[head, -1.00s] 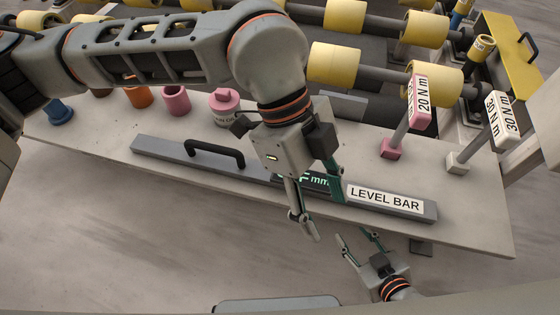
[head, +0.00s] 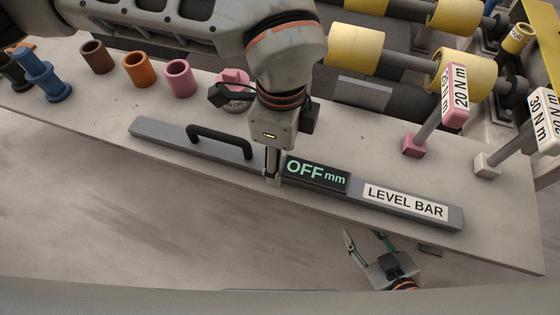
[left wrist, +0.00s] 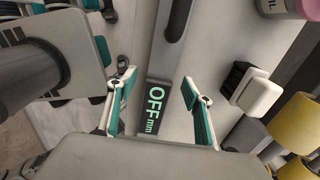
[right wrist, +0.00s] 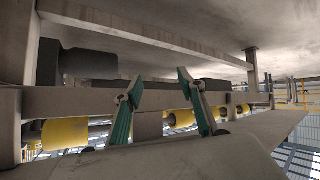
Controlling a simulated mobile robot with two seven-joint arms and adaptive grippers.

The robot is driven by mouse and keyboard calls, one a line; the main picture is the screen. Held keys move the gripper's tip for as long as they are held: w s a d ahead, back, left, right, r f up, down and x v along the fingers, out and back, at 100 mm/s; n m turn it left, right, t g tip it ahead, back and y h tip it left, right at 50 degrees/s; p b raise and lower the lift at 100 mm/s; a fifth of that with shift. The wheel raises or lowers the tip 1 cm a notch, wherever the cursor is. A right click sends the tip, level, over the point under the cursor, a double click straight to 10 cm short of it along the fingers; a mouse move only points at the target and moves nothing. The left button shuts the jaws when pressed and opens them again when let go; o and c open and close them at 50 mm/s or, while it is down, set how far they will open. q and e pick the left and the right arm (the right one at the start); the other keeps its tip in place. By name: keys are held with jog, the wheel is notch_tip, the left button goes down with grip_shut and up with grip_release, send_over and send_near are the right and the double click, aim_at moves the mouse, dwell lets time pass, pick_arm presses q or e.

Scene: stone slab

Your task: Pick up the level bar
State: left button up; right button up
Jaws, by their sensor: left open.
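The level bar (head: 365,200) is a long grey bar lying on the stone slab. It has a black handle (head: 220,137) left of its middle, a dark display (head: 317,173) reading "OFF mm", and a "LEVEL BAR" label at the right end. My left gripper (head: 271,182) is over the bar between handle and display. In the left wrist view its two fingers (left wrist: 158,82) are spread open either side of the bar (left wrist: 158,55), with nothing held. My right gripper (head: 364,236) is open and empty beyond the slab's front edge; its spread fingers also show in the right wrist view (right wrist: 160,86).
On the slab (head: 150,180) stand a blue part (head: 42,75), brown (head: 97,57), orange (head: 139,69) and pink (head: 179,78) cups, and a pink-topped can (head: 234,80). Torque tools with pink (head: 457,93) and white labels stand at right. Yellow rollers (head: 354,46) lie behind.

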pick_arm(q)
notch_tip(320, 180, down, 2)
jog(key=shift+f, duration=0.2)
jog(key=shift+r, duration=0.15)
grip_shut()
